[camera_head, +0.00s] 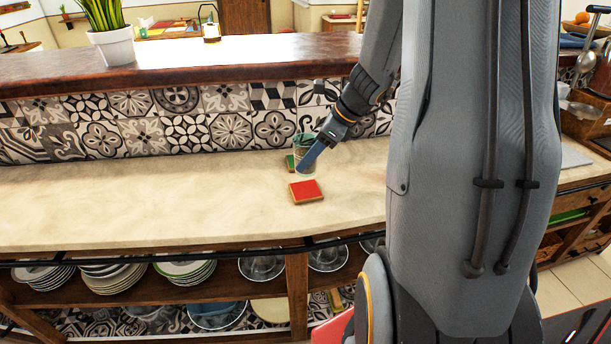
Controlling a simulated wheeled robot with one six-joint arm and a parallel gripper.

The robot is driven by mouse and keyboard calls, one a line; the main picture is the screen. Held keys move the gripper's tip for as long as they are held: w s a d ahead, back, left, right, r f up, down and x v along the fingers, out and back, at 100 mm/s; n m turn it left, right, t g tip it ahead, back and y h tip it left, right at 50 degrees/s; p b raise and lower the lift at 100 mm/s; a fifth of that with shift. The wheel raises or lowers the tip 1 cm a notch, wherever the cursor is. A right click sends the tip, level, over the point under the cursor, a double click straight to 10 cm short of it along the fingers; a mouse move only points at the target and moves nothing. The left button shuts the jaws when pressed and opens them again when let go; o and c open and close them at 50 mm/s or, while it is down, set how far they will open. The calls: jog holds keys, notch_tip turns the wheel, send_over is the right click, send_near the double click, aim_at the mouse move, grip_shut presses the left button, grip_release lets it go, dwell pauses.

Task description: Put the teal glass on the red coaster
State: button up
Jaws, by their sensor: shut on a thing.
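The teal glass (304,142) is a small translucent tumbler at the middle of the counter, behind the red coaster. My gripper (311,158) is shut on the glass from its right front side, and a blue-grey finger covers part of it. The glass looks upright. Whether its base touches the counter or hangs a little above it, I cannot tell. The red coaster (306,191) is a flat square with a tan edge, lying bare on the counter just in front of the glass. A green coaster (290,162) shows partly behind and left of the glass.
The cream counter (150,200) is clear to the left. A patterned tile wall (190,125) and a raised wooden ledge (240,55) with a potted plant (112,45) stand behind. Plates (185,270) and bowls sit on the shelf below. My arm hides much of the right side.

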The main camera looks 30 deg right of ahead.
aim_at(309, 174)
jog(key=shift+f, duration=3.25)
jog(key=shift+f, duration=0.15)
jog(key=o, duration=1.3)
